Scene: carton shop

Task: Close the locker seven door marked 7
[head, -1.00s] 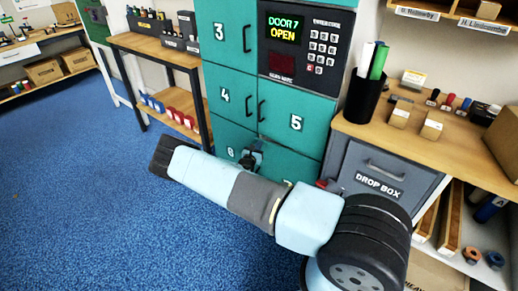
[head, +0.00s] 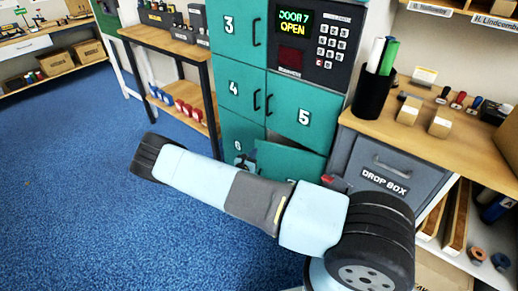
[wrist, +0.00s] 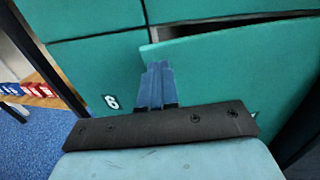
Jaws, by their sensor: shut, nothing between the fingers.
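The teal locker seven door (head: 288,162) is at the lower right of the locker block in the head view, its number mostly hidden behind my arm. It stands slightly ajar, with a dark gap along its top edge. In the wrist view the door (wrist: 235,70) fills the right side, its top left corner out from the frame. My gripper (wrist: 155,68) is shut and empty, its blue-grey fingers at the door's left edge, beside door 6 (wrist: 95,75). Whether they touch is unclear. In the head view the gripper (head: 244,160) is small and partly hidden by my arm.
The keypad panel (head: 312,40) reads "DOOR 7 OPEN". A grey drop box (head: 385,178) stands right of the lockers under a wooden counter (head: 450,140). A shelf with red and blue items (head: 178,103) is to the left. Blue carpet (head: 70,200) is clear at the left.

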